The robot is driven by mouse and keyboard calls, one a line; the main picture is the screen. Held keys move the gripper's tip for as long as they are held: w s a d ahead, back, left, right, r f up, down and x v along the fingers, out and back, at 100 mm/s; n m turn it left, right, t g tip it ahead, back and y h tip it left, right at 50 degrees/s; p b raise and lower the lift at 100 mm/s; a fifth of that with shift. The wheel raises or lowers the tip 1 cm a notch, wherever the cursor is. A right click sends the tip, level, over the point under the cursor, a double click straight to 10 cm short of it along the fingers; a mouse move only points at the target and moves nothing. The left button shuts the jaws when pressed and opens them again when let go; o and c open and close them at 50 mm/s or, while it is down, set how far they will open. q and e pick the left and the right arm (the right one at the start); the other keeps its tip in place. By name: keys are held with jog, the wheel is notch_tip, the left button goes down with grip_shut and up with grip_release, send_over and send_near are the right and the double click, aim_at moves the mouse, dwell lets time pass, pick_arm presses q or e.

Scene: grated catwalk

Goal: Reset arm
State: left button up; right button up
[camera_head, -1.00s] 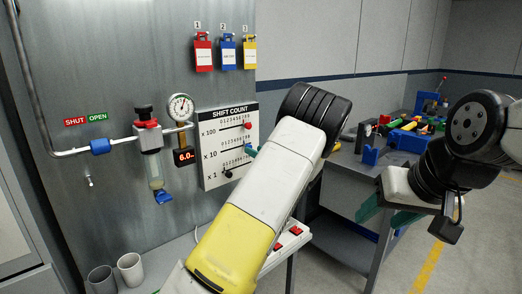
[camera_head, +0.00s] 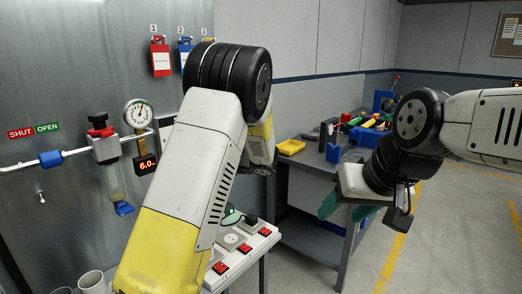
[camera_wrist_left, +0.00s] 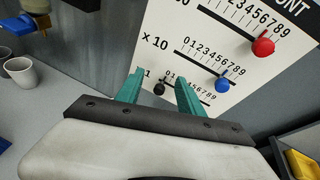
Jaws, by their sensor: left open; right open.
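My left arm (camera_head: 190,165), white and yellow, rises through the middle of the head view and hides most of its gripper. I cannot tell whether a finger touches the board. My right gripper (camera_head: 348,209) hangs at the right with its teal fingers apart and empty.
A grey workbench (camera_head: 310,170) with a yellow tray (camera_head: 291,147) and coloured parts stands behind the arms. A white strip with red switches (camera_head: 243,249) lies below the left arm. Pipes, a gauge (camera_head: 137,113) and cups (camera_head: 92,282) are at left. Floor at right is open.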

pick_arm(q)
jog(key=s+a+n+g+h, duration=0.15)
jog(key=s+n+h, duration=0.3)
jog(key=s, duration=0.45)
jog(key=s+a+n+g+h, duration=0.1)
jog(key=s+n+g+h, duration=0.2)
jog(key=s+n, duration=0.45)
jog(key=s+d+r+n+t+h, duration=0.2)
jog(key=s+d+r+n+h, duration=0.1)
jog(key=s, duration=0.5)
jog(key=s+d+r+n+t+h, duration=0.2)
jog(key=s+d+r+n+h, duration=0.2)
jog(key=s, duration=0.5)
jog(key=d+n, duration=0.2)
jog(key=shift+d, duration=0.4)
jog(key=shift+a+h, duration=0.1)
jog(key=shift+h, duration=0.15)
